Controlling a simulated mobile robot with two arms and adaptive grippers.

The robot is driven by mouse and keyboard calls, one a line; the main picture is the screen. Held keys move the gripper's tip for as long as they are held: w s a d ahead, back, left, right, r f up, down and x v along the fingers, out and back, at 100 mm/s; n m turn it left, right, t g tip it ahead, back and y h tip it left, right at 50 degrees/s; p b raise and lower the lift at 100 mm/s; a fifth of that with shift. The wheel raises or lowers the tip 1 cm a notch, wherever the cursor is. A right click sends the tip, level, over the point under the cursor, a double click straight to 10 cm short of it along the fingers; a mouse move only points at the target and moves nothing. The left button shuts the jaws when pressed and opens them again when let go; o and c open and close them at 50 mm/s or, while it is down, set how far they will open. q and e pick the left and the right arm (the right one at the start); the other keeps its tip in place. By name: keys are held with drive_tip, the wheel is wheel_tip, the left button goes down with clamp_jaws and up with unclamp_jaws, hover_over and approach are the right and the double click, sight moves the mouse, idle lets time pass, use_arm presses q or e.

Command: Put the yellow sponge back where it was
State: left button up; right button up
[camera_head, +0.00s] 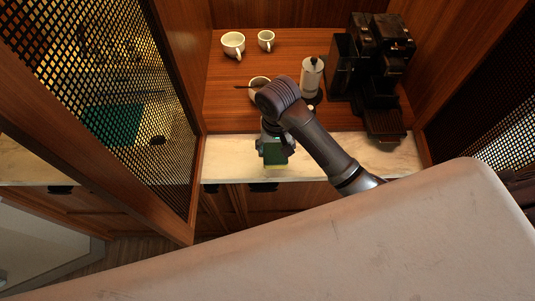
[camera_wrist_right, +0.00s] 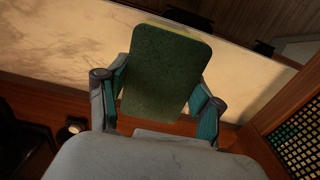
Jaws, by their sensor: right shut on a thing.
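The sponge (camera_wrist_right: 160,72) is held between the two fingers of my right gripper (camera_wrist_right: 160,98) in the right wrist view. Its dark green side faces the camera, and a thin yellow edge shows along its top. In the head view the sponge (camera_head: 275,158) is small, with a yellow strip at its lower edge. It is over the pale marble counter (camera_head: 320,160); I cannot tell whether it touches it. My right gripper (camera_head: 273,148) comes down on it from above, partly hidden by my arm. My left gripper does not show.
Two white cups (camera_head: 233,43) (camera_head: 266,40) stand at the back of the wooden shelf (camera_head: 225,95). Another cup (camera_head: 259,84) is close to my arm. A white-and-black canister (camera_head: 312,76) and a black coffee machine (camera_head: 383,62) stand right. A mesh door panel (camera_head: 130,100) bounds the left.

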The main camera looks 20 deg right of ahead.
sight(269, 153)
drive_tip(key=shift+w+a+f, duration=0.25)
drive_tip(key=shift+w+a, duration=0.15)
drive_tip(key=shift+w, duration=0.3)
drive_tip(key=shift+w+a+f, duration=0.15)
drive_tip(key=shift+w+f, duration=0.25)
drive_tip(key=shift+f, duration=0.05)
wheel_tip(269, 153, down, 3)
drive_tip(key=shift+f+p, duration=0.15)
drive_tip(key=shift+p, duration=0.65)
drive_tip(key=shift+f, duration=0.35)
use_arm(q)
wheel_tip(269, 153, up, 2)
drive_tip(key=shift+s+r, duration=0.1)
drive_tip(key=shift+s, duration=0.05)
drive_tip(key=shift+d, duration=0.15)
use_arm(e)
drive_tip(key=shift+f, duration=0.1)
drive_tip(key=o, duration=1.1)
